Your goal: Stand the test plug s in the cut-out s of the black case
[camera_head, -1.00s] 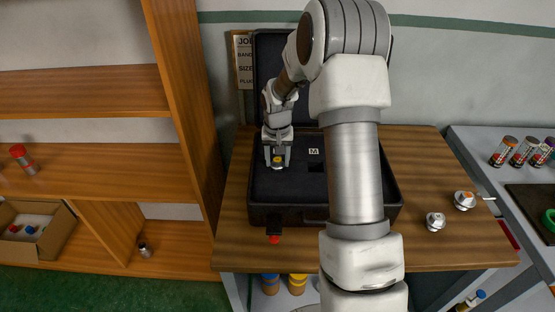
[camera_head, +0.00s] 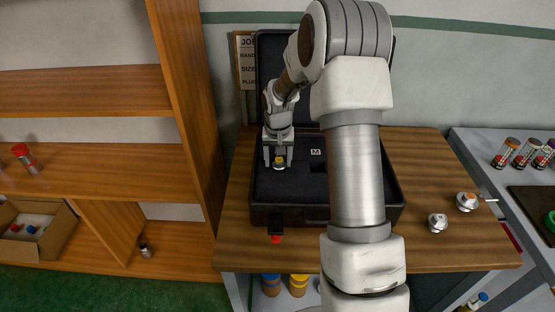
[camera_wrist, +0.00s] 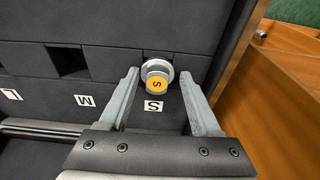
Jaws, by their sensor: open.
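The test plug s (camera_wrist: 157,79) is a silver plug with a yellow top marked S. It stands about upright in the foam of the black case (camera_wrist: 185,125), just beyond the white S label (camera_wrist: 153,105). Its flange covers the spot, so the cut-out s under it is hidden. In the head view the plug (camera_head: 279,160) shows as a small yellow spot in the left part of the open case (camera_head: 290,215). My gripper (camera_wrist: 159,74) is open, with one finger on each side of the plug and a gap to each. It also shows in the head view (camera_head: 278,163).
A square empty cut-out (camera_wrist: 68,62) lies near the M label (camera_wrist: 85,100); an L label (camera_wrist: 10,95) is further left. Two silver fittings (camera_head: 438,222) (camera_head: 467,201) stand on the wooden table right of the case. The wooden shelf (camera_head: 185,110) rises close to the left.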

